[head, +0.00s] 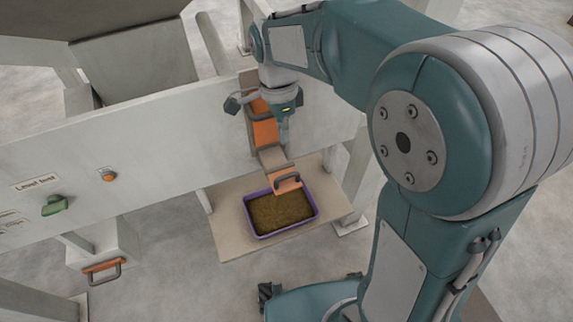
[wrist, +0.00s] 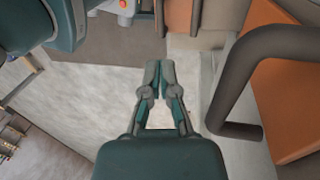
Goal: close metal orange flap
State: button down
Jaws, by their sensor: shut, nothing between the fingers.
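The orange metal flap (head: 287,186) with a grey handle sits at the lower end of a chute, above a purple tray of brown pellets (head: 279,214). In the wrist view the orange flap (wrist: 284,95) and its thick dark handle (wrist: 225,100) fill the right side. My gripper (wrist: 159,66) is shut and empty, to the left of the handle and apart from it. In the head view my gripper (head: 283,138) hangs in front of the chute's orange part (head: 265,131), above the flap. My gripper partly hides the chute.
A white panel (head: 160,145) carries a green knob (head: 54,205) and an orange button (head: 108,175). Another orange handled piece (head: 102,266) is at lower left. The tray rests on a beige shelf (head: 232,245). Open floor lies in front of it.

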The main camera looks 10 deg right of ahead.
aim_at(287, 175)
jog(key=x, duration=0.9)
jog(key=shift+a+f, duration=0.1)
jog(key=shift+f, duration=0.3)
jog(key=shift+s, duration=0.1)
